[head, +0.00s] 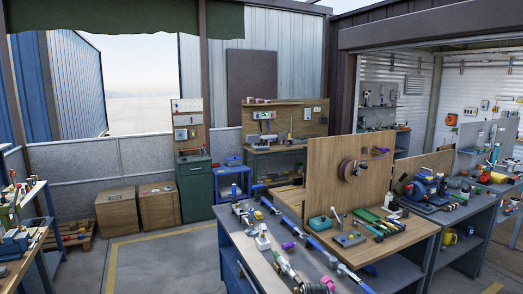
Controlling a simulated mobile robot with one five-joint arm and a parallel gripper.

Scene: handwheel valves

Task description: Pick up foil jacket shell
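I cannot make out a foil jacket shell for certain in the head view; many small parts are too small to identify. A pale grey-white fitting (262,241) stands on the near grey workbench (228,222), and I cannot tell whether it is the shell. A blue pipe with silver joints (312,242) runs lengthwise along this bench. Small purple pieces (288,245) lie beside the pipe. My gripper is not in view.
An upright wooden panel (318,170) holds a reel behind a wooden worktop with tools. Wooden crates (160,206) and a green cabinet (193,190) stand at the back. Another bench (30,240) is at the left. Open concrete floor (165,262) lies between the benches.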

